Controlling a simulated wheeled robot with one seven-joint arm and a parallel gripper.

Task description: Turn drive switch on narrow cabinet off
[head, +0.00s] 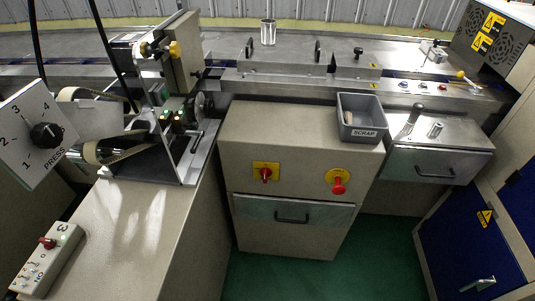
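A beige cabinet (290,132) stands in the middle of the head view, with a drawer (292,210) below its upper panel. On that panel is a red rotary switch (266,175) on a yellow square plate, at the left. Its handle looks roughly upright, but its markings are too small to read. To its right is a red mushroom button (338,186) on a round yellow plate. No label shows which control is the drive switch. My gripper is not in view.
A grey SCRAP bin (361,132) sits on the cabinet top. A PRESS dial (45,134) and a control box with a red knob (47,243) are at left. A wrapping machine (180,125) stands left of the cabinet. Green floor (280,275) is clear in front.

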